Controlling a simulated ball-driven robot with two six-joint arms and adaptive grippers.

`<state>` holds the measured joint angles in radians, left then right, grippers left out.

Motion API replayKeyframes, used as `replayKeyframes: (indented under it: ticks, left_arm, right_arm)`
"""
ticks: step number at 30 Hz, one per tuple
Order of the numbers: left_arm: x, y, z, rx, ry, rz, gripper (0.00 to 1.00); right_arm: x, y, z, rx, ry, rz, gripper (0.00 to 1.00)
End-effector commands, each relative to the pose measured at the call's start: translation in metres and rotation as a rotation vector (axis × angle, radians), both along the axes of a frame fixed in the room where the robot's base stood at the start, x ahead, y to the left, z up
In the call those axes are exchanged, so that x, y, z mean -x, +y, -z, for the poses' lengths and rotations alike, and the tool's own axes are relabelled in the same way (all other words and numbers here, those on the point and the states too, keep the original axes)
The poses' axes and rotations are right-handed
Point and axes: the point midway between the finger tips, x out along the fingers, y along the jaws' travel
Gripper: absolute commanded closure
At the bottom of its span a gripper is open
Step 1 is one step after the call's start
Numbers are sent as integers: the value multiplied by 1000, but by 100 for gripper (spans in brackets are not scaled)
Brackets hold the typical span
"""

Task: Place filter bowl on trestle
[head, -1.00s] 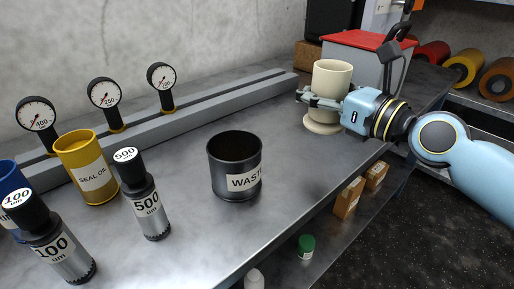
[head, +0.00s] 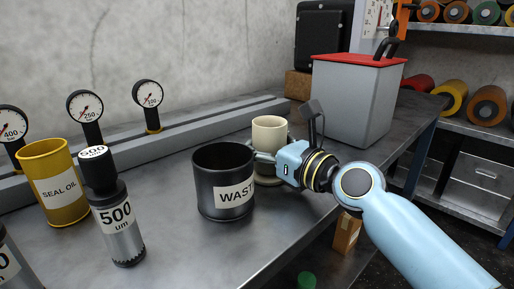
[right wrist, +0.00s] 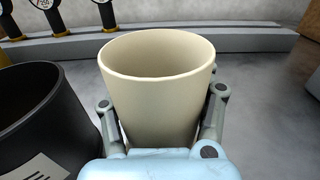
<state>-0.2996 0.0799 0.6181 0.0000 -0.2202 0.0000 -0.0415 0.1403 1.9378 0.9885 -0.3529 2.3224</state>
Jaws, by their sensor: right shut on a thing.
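The cream filter bowl (head: 270,132) is a tapered cup, upright, behind and right of the black waste bin in the head view. My right gripper (head: 266,157) is shut around it from the right. In the right wrist view the bowl (right wrist: 158,85) stands between the two fingers (right wrist: 160,125), its open rim facing up. Whether its foot touches the bench cannot be told. My left gripper is not in view. Nothing in view can be clearly told as a trestle.
The waste bin (head: 223,180) stands close left of the bowl. A 500 um canister (head: 117,222) and yellow seal oil can (head: 54,185) stand left. A grey rail (head: 190,131) with gauges runs along the wall. A red-lidded grey box (head: 355,105) stands back right.

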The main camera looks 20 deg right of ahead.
Motion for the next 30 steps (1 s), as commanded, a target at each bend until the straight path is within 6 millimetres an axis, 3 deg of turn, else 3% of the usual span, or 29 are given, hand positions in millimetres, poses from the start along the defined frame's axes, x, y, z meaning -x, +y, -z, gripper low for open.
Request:
replayKeyframes:
  ticks: [6, 7, 18, 30]
  left_arm:
    - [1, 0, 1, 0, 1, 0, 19]
    - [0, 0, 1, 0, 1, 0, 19]
    - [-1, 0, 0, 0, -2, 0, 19]
    - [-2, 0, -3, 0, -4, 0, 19]
  right_arm:
    - [0, 0, 0, 0, -3, 1, 100]
    - [0, 0, 2, 1, 0, 0, 70]
    - [0, 0, 1, 1, -1, 0, 22]
    - [7, -3, -2, 2, 0, 1, 22]
